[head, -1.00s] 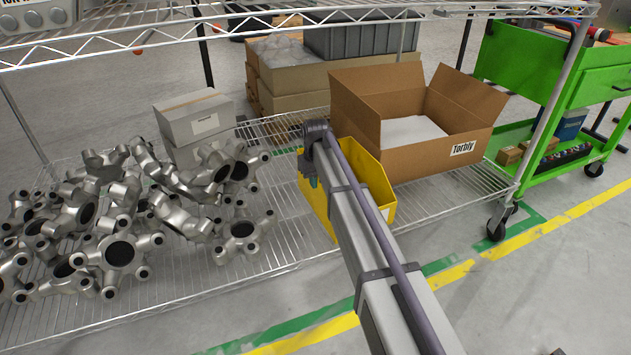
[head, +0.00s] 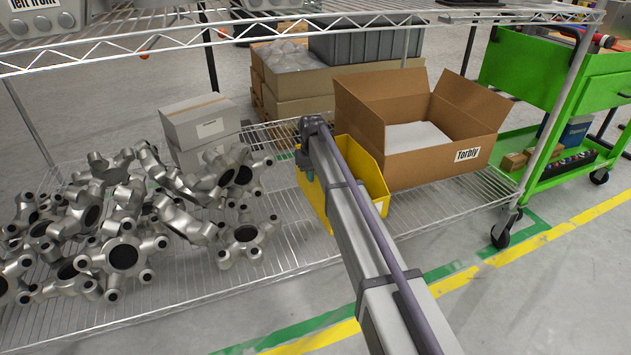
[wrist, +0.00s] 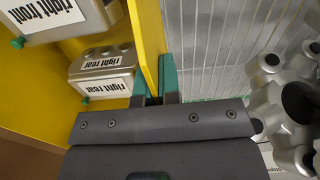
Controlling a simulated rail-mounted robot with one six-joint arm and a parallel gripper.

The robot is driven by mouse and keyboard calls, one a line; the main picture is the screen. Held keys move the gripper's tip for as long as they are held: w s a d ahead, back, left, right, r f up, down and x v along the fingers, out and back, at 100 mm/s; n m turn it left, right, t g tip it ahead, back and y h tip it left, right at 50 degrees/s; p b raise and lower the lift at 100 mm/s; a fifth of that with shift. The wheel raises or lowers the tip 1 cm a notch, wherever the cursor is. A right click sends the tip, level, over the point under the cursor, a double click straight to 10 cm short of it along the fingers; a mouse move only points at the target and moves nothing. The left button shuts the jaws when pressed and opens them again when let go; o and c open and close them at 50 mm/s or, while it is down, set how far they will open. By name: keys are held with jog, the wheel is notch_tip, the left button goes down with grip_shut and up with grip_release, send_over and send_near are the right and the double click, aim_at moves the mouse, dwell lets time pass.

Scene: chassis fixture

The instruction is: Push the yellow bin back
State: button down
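The yellow bin (head: 374,178) stands on the lower wire shelf, left of the open cardboard box, partly hidden behind my arm in the head view. In the wrist view my gripper (wrist: 155,82) has one green-tipped finger on each side of the bin's thin yellow wall (wrist: 148,40), closed on it. Grey metal parts labelled "right front" (wrist: 62,18) and "right rear" (wrist: 102,75) lie inside the bin. In the head view the fingers are mostly hidden by my arm.
The open cardboard box (head: 425,165) is close right of the bin. Metal star-shaped castings (head: 125,250) pile up on the left. Grey boxes (head: 200,122) stand behind. The upper shelf edge (head: 250,35) crosses above. Wire shelf (head: 285,245) beside the bin is bare.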

jog(key=shift+w+a, duration=0.35)
jog(key=shift+w, duration=0.6)
jog(key=shift+w+a, duration=0.3)
jog(key=shift+w, duration=0.6)
jog(key=c, duration=1.2)
grip_release()
jog(key=shift+c, duration=0.2)
notch_tip(320, 180, up, 11)
jog(key=p, duration=1.1)
jog(key=shift+f, duration=0.1)
jog(key=s+d+m, duration=0.1)
jog(key=s+d, duration=0.4)
jog(key=s, duration=1)
jog(key=s+d+m, duration=0.2)
jog(key=s+d, duration=0.2)
jog(key=s, duration=1)
jog(key=s+d+m, duration=0.1)
jog(key=s+d, duration=0.4)
jog(key=s, duration=1)
notch_tip(320, 180, up, 37)
jog(key=w+p, duration=0.1)
jog(key=p, duration=3.6)
jog(key=shift+d, duration=0.3)
